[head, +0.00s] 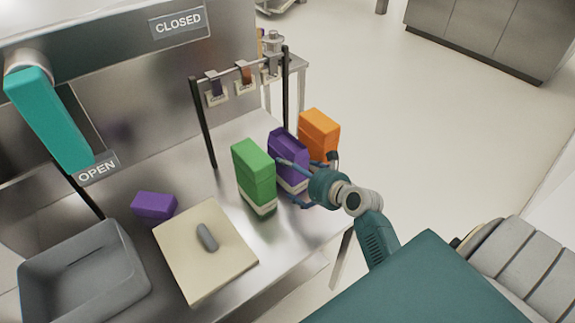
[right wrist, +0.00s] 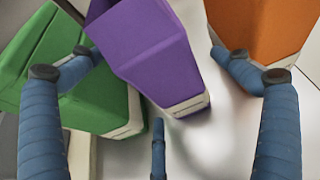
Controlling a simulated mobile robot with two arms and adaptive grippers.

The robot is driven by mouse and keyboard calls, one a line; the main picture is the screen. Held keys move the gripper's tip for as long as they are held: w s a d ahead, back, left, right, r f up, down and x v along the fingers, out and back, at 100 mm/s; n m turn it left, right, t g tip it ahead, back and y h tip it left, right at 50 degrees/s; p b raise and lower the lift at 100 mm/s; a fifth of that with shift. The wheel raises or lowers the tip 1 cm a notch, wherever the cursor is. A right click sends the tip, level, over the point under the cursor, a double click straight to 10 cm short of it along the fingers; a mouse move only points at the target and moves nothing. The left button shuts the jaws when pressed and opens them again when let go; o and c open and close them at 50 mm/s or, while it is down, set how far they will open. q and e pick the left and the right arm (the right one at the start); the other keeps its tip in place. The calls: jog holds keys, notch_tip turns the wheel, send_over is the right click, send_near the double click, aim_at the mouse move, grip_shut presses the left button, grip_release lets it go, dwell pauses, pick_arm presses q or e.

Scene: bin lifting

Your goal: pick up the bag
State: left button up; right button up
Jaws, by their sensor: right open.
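Three bags stand in a row on the steel counter: a green bag (head: 254,172), a purple bag (head: 287,150) and an orange bag (head: 320,132). My right gripper (head: 303,178) is open beside the purple bag, on its near right side, with fingers spread around it. In the right wrist view the purple bag (right wrist: 150,50) is between the open fingers, tilted in the picture. One finger overlaps the green bag (right wrist: 35,60), another the orange bag (right wrist: 262,28). I cannot tell whether any finger touches a bag. My left gripper is not in view.
On the counter (head: 295,235) are a cutting board (head: 190,270) with a grey object (head: 207,237), a purple block (head: 153,206) and a grey bin (head: 85,270). A black-posted rack (head: 209,140) stands behind the bags. A teal handle (head: 45,115) hangs at left.

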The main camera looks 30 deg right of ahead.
jog(key=x, duration=0.3)
jog(key=shift+a, duration=0.1)
jog(key=shift+x, duration=1.6)
jog(key=shift+s+a, duration=0.15)
jog(key=shift+s, duration=0.05)
jog(key=c, duration=1.2)
jog(key=shift+f, duration=0.1)
jog(key=c, duration=0.3)
jog(key=shift+c, duration=0.2)
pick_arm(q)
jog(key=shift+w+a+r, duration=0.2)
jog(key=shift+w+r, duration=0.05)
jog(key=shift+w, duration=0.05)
